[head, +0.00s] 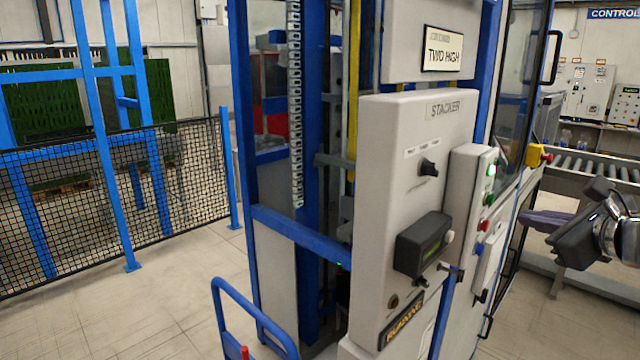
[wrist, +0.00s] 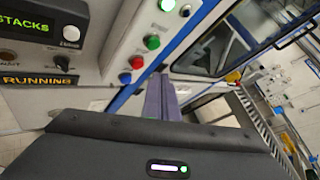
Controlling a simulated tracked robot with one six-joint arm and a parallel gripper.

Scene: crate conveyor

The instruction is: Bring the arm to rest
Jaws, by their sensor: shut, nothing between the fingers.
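My gripper (head: 530,219) is at the right of the head view, with its purple-grey fingers pointing left toward the stacker. In the wrist view its fingers (wrist: 161,88) lie together beyond the dark gripper body, with nothing held between them. They appear in front of the stacker's button box (wrist: 118,45), but I cannot tell how large the gap is. Part of my arm leaves the head view at the right edge.
The grey stacker cabinet (head: 378,240) stands at centre, with a knob, a small display and a "RUNNING" plate (head: 402,322). A roller conveyor (head: 590,166) runs behind my gripper. A mesh fence (head: 60,210) stands at left. Open floor (head: 170,285) lies between fence and stacker.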

